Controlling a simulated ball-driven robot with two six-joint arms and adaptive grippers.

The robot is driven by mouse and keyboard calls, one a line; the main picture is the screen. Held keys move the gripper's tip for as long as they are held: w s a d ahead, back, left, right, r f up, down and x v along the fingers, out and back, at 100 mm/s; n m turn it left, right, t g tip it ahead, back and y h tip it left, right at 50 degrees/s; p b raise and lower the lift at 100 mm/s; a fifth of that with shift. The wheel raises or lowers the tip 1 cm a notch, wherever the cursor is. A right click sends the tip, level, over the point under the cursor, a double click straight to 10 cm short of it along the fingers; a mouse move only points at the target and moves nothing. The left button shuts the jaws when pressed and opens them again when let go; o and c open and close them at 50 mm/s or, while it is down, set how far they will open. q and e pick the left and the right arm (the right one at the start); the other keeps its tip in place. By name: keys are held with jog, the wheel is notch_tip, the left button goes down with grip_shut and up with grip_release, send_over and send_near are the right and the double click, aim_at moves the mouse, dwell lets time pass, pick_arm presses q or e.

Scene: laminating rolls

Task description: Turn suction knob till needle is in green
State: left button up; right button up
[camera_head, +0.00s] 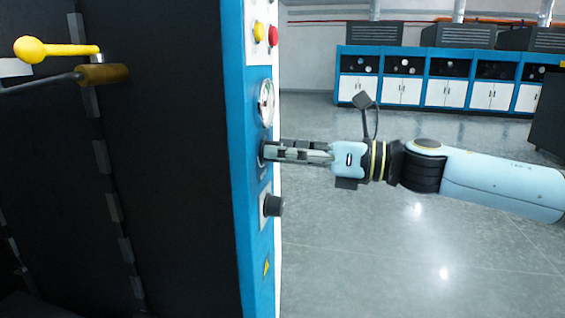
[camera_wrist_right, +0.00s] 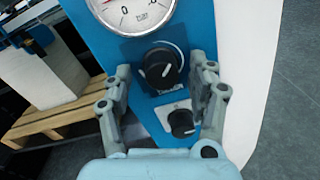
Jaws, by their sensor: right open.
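The suction knob (camera_wrist_right: 160,68) is a round black knob with a white pointer mark, on a dark plate of the blue panel. In the head view it is mostly hidden behind my right gripper (camera_head: 268,151). In the wrist view my right gripper (camera_wrist_right: 160,65) is open, with one finger on each side of the knob; I cannot tell whether they touch it. The round white gauge (camera_head: 266,103) sits above the knob. The wrist view shows only the gauge's lower part (camera_wrist_right: 128,18), with a 0 and some red; its needle and green zone cannot be made out. My left gripper is not in view.
A smaller black knob (camera_head: 272,205) sits below on the panel, near my fingers. Yellow and red buttons (camera_head: 265,33) are above the gauge. A yellow-handled lever (camera_head: 55,49) is at left. Open grey floor (camera_head: 400,260) lies to the right, with blue cabinets (camera_head: 440,75) far behind.

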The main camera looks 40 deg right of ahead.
jog(key=shift+w+a, duration=0.15)
jog(key=shift+w, duration=0.15)
jog(key=shift+c, duration=0.3)
jog(key=c, duration=1.1)
